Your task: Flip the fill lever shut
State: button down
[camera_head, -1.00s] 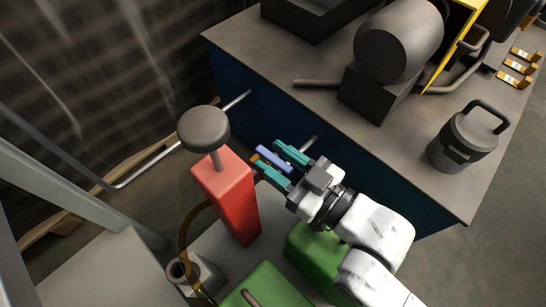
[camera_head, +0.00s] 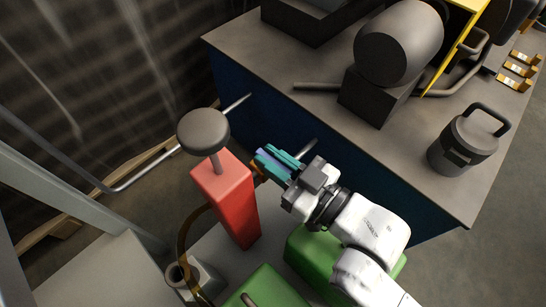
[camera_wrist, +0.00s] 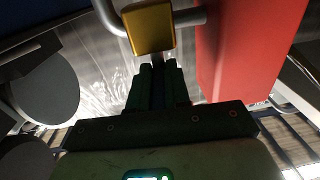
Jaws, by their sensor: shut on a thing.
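The fill lever (camera_head: 264,156) is a short blue-violet bar beside the red upright block (camera_head: 229,200). My gripper (camera_head: 274,160) has teal fingers shut on the lever, with only a little of it showing between them. In the wrist view the closed fingers (camera_wrist: 159,84) reach toward a yellow-gold block (camera_wrist: 151,28) on a grey pipe, just left of the red block. The fingers hide most of the lever there. A small gold fitting (camera_head: 259,172) shows by the fingertips in the head view.
A grey round knob (camera_head: 203,131) tops the red block. The blue-sided workbench (camera_head: 300,70) stands behind my gripper, with a dark lidded canister (camera_head: 464,143) on it. Green boxes (camera_head: 265,288) lie below my arm. A brown hose (camera_head: 185,235) curves at the red block's left.

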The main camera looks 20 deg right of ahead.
jog(key=shift+s+a+m+t+h+p, duration=0.1)
jog(key=shift+m+t+h+p, duration=0.35)
jog(key=shift+m+h, duration=0.2)
dwell(0.4)
jog(key=c, duration=1.1)
grip_release()
jog(key=shift+s, duration=0.1)
jog(key=shift+p+v, duration=1.05)
jog(key=shift+v, duration=2.6)
jog(key=shift+r, duration=0.1)
